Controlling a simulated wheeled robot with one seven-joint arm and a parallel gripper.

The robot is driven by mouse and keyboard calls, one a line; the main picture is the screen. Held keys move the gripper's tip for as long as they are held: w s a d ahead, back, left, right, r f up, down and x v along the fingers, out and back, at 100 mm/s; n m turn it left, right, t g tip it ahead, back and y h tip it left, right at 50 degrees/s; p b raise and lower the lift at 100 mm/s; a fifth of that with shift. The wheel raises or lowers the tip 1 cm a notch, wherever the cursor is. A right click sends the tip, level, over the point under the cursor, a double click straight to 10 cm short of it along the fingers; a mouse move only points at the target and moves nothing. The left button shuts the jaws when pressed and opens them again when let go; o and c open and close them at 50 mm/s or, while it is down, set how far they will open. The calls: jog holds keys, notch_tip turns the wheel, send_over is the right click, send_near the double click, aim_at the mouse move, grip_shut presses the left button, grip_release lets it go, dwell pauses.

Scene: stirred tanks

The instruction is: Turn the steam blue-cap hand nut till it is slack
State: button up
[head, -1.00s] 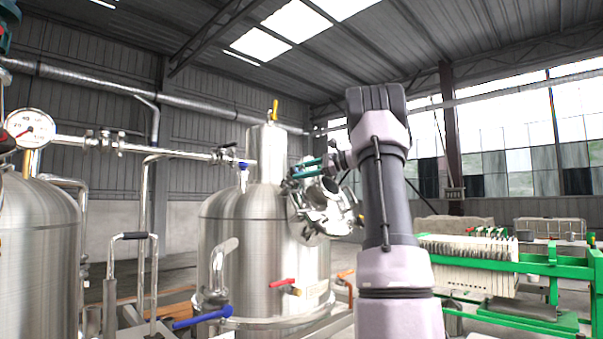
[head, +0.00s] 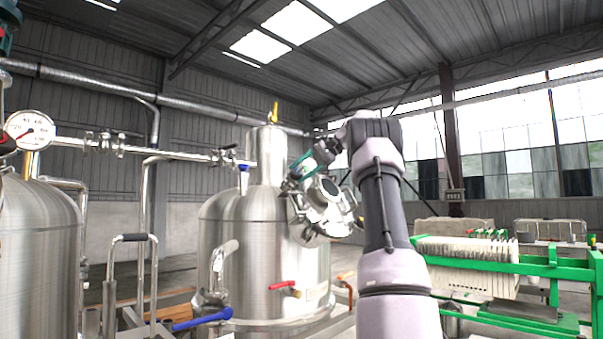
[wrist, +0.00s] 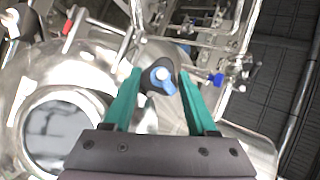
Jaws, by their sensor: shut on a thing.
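The steam hand nut (wrist: 146,78) is a dark lobed knob with a blue cap (wrist: 162,81) and a pale centre. It sits between the fingertips in the wrist view. My gripper (wrist: 160,76) has two teal fingers, shut on the nut from both sides. In the head view my gripper (head: 302,167) is at the upper rim of the round hatch (head: 326,197) on the middle steel tank (head: 262,245). The nut cannot be made out there, and how tight it is does not show.
A steel pipe with valves (head: 110,143) runs left of the tank, with a pressure gauge (head: 30,130). A blue-handled valve (head: 203,318) and red lever (head: 282,285) are low on the tank. A green-framed filter press (head: 480,262) stands right.

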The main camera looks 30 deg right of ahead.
jog(key=shift+n+g+h, duration=0.3)
jog(key=shift+n+h, duration=0.2)
jog(key=shift+n, duration=0.5)
jog(key=o, duration=1.4)
jog(key=shift+c, duration=0.2)
jog(key=shift+a+r, duration=0.1)
